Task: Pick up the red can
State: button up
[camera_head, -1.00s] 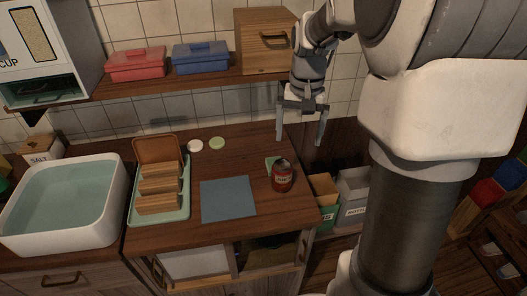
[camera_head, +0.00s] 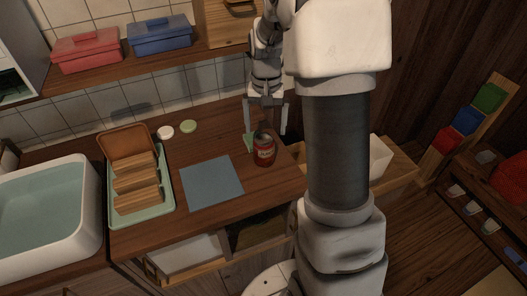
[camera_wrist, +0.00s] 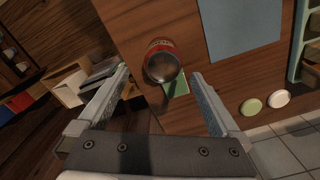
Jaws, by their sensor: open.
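The red can (camera_head: 264,152) stands upright on the wooden counter near its right edge, with a silver-grey top. In the wrist view the can (camera_wrist: 162,62) shows from above, ahead of the fingertips and roughly midway between their lines. My gripper (camera_head: 266,115) is open and empty, pointing down above and slightly behind the can. In the wrist view its two fingers (camera_wrist: 160,76) are spread wide, not touching the can. A small green piece (camera_wrist: 177,83) lies on the counter beside the can.
A blue-grey mat (camera_head: 211,182) lies left of the can. Further left are a green tray (camera_head: 165,207) with wooden slats and a white basin (camera_head: 88,240). White (camera_head: 165,132) and green (camera_head: 188,126) discs lie behind. A shelf above holds red (camera_head: 88,50) and blue (camera_head: 160,35) boxes.

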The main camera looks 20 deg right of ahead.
aim_at(264, 152)
jog(key=f, duration=0.5)
jog(key=f+b, duration=0.1)
jog(key=f, duration=0.4)
jog(key=shift+w+a+f, duration=0.15)
jog(key=shift+a+f, duration=0.05)
jog(key=shift+f, duration=0.15)
jog(key=shift+c, duration=0.2)
jog(key=c, duration=1.2)
